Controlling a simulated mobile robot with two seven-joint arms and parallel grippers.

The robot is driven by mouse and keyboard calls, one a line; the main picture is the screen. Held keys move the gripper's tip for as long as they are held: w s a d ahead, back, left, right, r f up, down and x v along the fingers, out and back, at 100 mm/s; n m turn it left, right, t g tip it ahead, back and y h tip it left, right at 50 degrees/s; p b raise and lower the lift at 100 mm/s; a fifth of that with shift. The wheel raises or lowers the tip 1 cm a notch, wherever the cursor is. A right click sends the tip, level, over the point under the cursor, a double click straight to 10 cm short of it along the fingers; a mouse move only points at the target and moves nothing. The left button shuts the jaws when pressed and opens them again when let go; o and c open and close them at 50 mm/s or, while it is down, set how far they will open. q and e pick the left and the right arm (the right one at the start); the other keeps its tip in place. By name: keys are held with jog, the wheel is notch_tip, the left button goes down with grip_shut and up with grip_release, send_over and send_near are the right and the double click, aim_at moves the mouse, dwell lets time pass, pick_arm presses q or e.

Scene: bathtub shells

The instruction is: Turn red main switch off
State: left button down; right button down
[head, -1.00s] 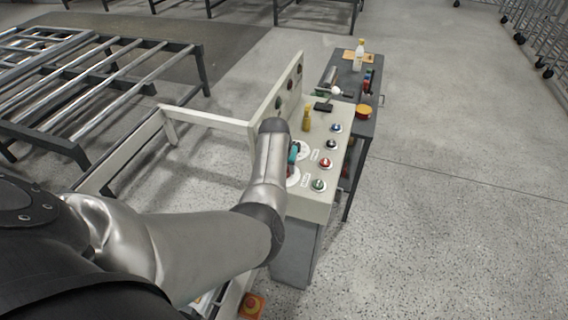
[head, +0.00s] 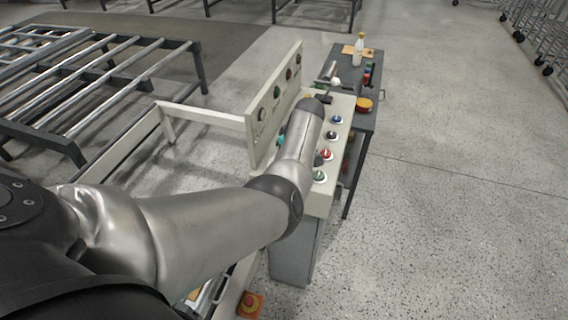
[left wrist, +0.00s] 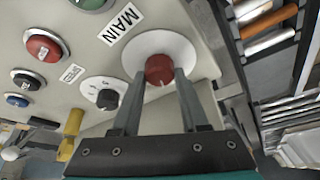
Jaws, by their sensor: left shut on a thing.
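The red main switch (left wrist: 159,68) is a round red knob on a white disc, beside a "MAIN" label (left wrist: 120,23) in the left wrist view. My left gripper (left wrist: 160,79) has one finger on each side of the knob and is shut on it. A white mark shows on the knob's face. In the head view my left arm lies over the control panel (head: 341,106) and hides the main switch and the fingers. My right gripper is not in view.
A black selector knob (left wrist: 107,98) and red (left wrist: 43,48) and blue buttons sit close by. A yellow part (left wrist: 71,128) stands up from the panel. A dark cart (head: 371,76) with a bottle stands behind the panel. Open floor lies to the right.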

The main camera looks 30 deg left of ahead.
pick_arm(q)
jog(key=shift+f+n+g+b, duration=0.1)
jog(key=shift+n+g+b, duration=0.6)
jog(key=shift+n+b, duration=1.35)
jog(key=shift+c, duration=2.1)
grip_release()
jog(key=p+v, duration=0.1)
jog(key=v, duration=1.4)
jog(key=shift+p, duration=0.35)
jog(key=shift+w+d, duration=0.1)
